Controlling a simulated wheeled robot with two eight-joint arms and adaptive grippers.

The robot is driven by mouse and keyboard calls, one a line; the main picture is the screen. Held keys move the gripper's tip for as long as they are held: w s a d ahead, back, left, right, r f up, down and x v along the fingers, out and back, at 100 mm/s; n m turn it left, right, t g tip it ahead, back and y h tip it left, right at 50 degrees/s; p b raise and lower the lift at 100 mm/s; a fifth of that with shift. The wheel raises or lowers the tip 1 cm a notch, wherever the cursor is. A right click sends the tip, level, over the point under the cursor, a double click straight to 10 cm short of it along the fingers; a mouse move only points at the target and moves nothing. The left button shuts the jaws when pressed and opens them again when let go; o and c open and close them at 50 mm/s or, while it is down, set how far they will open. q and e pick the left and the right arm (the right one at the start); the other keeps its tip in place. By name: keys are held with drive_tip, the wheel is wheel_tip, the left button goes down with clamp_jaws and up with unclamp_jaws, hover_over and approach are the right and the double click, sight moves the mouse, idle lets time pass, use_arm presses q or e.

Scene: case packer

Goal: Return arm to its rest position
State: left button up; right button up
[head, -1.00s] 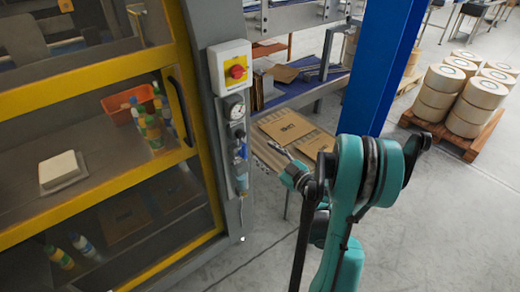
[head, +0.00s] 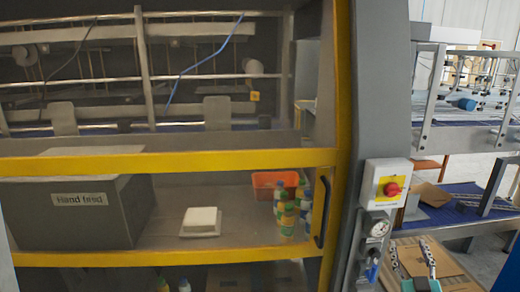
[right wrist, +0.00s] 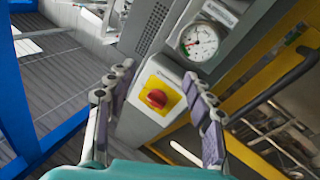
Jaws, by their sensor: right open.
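My right gripper (head: 411,258) shows at the lower right edge of the head view, with its two fingers apart and nothing between them. It is below and to the right of the red stop button (head: 392,189) on its yellow plate and white box. In the right wrist view the open fingers of my right gripper (right wrist: 158,76) point toward the red button (right wrist: 157,98), which appears between them. I see no contact, but cannot tell the exact distance. My left gripper is in neither view.
A machine with a yellow-framed door (head: 180,160) fills the left and middle. A pressure gauge (head: 379,229) sits below the switch box. Behind the gripper are cardboard sheets (head: 440,262) and a rack with blue shelves (head: 455,200). A blue post (right wrist: 35,95) stands left in the wrist view.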

drive_tip(key=s+a+f+g+y, duration=0.2)
drive_tip(key=s+a+f+g, duration=0.4)
drive_tip(key=s+a, duration=0.3)
drive_tip(key=s+a+f+g+y, duration=0.3)
drive_tip(key=s+a+f+g, duration=0.3)
drive_tip(key=a, duration=0.8)
drive_tip(key=s+f, duration=0.2)
drive_tip(key=s, duration=0.1)
drive_tip(key=shift+s+f, duration=0.15)
drive_tip(key=shift+s, duration=0.25)
idle(1.0)
